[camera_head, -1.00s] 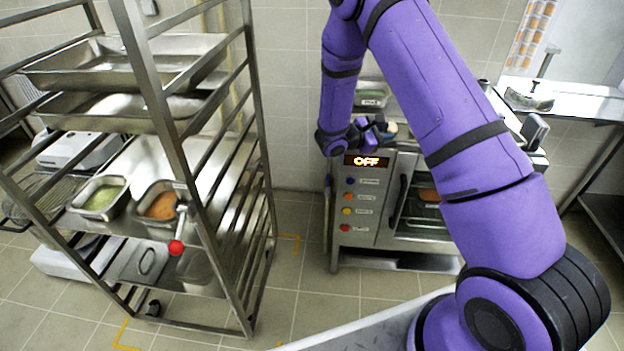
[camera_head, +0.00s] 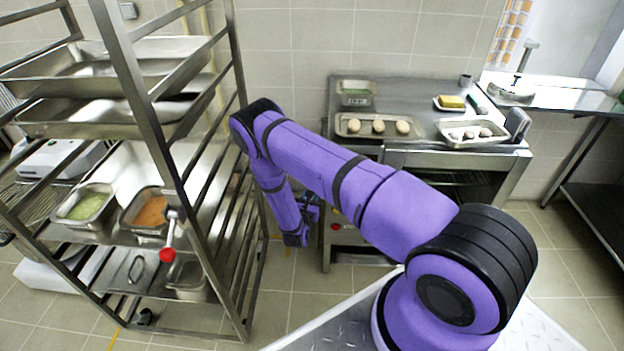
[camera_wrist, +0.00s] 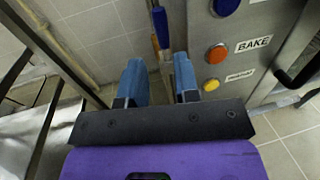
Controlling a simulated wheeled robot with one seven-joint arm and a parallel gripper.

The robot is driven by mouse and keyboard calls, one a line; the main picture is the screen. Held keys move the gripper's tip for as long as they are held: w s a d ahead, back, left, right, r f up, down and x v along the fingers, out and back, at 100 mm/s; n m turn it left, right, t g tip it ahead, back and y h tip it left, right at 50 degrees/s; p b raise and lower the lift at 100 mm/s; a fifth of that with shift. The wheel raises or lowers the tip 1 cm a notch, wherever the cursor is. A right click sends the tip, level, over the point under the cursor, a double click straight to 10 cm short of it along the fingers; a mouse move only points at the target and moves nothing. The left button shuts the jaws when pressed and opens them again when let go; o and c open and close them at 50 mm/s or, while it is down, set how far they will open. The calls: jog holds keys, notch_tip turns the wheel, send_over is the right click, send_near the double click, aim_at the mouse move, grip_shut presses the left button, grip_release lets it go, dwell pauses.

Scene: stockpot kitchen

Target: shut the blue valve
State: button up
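A blue lever handle (camera_wrist: 160,27), which looks like the blue valve, shows in the wrist view beside the left side of the oven. It stands upright along a thin metal pipe. My gripper (camera_wrist: 160,78) is open, its two blue fingers apart and empty. The handle lies beyond the fingertips, in line with the gap, and does not appear to touch them. In the head view my gripper (camera_head: 314,210) is low between the rack and the oven; I cannot make out the valve there, and my arm covers part of that area.
The oven front (camera_head: 342,236) is close on the right, with coloured buttons such as an orange one (camera_wrist: 217,53). A metal rack (camera_head: 212,215) with food pans stands on the left. Trays with food (camera_head: 378,126) lie on the oven top. Floor is clear between rack and oven.

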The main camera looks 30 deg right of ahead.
jog(key=x, duration=1)
jog(key=shift+w+d, duration=0.15)
jog(key=shift+d, duration=0.1)
grip_shut()
